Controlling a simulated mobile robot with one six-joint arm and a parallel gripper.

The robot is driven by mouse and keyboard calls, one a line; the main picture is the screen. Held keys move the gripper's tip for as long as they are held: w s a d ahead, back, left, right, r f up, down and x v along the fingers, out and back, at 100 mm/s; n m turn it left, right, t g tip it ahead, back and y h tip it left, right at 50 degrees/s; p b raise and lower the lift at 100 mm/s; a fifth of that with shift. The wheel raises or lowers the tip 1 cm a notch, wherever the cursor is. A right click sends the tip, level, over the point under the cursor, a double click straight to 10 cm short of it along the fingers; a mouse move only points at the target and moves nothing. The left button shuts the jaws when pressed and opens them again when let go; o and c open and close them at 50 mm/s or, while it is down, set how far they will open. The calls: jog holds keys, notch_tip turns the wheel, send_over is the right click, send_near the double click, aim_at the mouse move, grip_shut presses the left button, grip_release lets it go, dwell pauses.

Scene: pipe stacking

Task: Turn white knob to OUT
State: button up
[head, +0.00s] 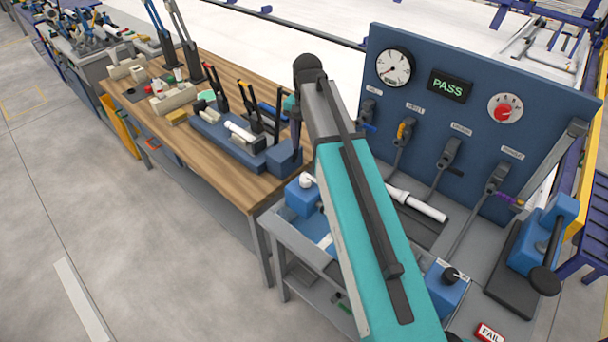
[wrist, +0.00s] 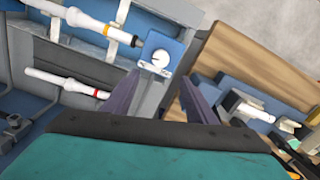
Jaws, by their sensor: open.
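The white knob (wrist: 160,58) sits on the face of a small blue box (wrist: 151,41) in the wrist view. A white label strip with dark marks runs along the box edge, too small to read. I cannot tell where the knob points. In the head view the white knob (head: 306,181) is on top of the blue box (head: 300,200), at the left end of the grey bench. My gripper (wrist: 162,78) is open and empty, its two purple fingers spread apart, with the knob showing between and beyond their tips. I see no contact. In the head view my arm hides much of the gripper.
A wooden table (head: 228,184) with tools stands left of the knob. A blue panel (head: 440,120) carries a gauge, a PASS display (head: 450,86) and a red knob (head: 503,112). A white pipe (head: 416,204) lies on the bench. Another blue box with a black knob (head: 450,274) stands at the front.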

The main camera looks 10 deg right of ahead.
aim_at(306, 178)
jog(key=shift+a+f+b, duration=0.15)
jog(key=shift+f+b, duration=4.2)
jog(key=shift+f, duration=2.55)
jog(key=c, duration=1.1)
jog(key=shift+o, duration=0.2)
